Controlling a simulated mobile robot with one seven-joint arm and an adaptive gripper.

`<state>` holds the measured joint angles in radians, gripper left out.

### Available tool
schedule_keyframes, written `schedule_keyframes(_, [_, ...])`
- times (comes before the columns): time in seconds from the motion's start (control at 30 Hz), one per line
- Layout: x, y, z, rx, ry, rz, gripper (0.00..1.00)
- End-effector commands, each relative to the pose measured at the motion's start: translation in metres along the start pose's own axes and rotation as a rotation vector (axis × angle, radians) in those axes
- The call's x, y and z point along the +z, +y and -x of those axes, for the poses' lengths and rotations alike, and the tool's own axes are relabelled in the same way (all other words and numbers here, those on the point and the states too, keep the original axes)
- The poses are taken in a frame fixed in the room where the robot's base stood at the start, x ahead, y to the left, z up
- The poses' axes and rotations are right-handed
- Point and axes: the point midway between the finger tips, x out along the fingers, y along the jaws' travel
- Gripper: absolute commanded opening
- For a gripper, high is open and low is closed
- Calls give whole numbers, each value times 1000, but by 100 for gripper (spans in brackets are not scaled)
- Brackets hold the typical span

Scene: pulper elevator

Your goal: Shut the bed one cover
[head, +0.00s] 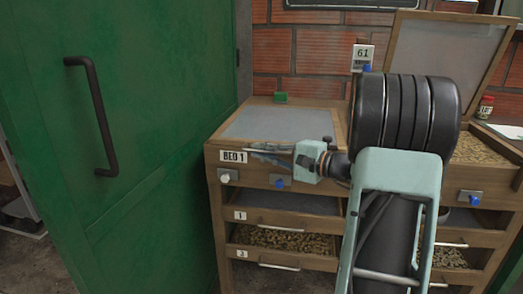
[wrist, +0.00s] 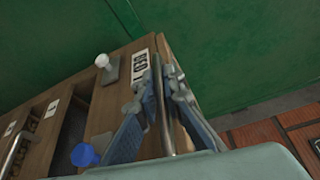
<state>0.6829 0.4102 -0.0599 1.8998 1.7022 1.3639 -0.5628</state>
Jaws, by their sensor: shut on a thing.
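The bed one cover (head: 275,122) is a grey panel in a wooden frame. It lies flat or nearly flat on the left top of the wooden cabinet, above the BED 1 label (head: 233,156). I cannot tell whether its front edge fully touches the cabinet. My gripper (head: 262,152) is at the cover's front edge, just right of the label. In the wrist view my gripper (wrist: 165,85) is shut on a thin metal bar handle (wrist: 166,125), its fingers on either side of it.
A second cover (head: 440,58) stands raised at the right, over a bed of pale beans (head: 480,150). A white knob (head: 225,178) and a blue knob (head: 280,184) sit below the label. A green door (head: 140,150) with a dark handle stands close at left.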

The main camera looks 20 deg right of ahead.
Motion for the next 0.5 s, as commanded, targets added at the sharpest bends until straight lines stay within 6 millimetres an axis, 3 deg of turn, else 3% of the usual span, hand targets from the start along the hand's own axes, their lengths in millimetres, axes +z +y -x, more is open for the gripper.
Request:
schedule_keyframes(0.03, [-1,9,1,16,3,-8,0])
schedule_keyframes(0.17, [-1,11,1,18,3,-9,0])
schedule_keyframes(0.2, [-1,11,1,19,4,-10,11])
schedule_keyframes(0.33, [-1,10,1,17,4,-9,26])
schedule_keyframes(0.5, [-1,8,1,13,2,-7,26])
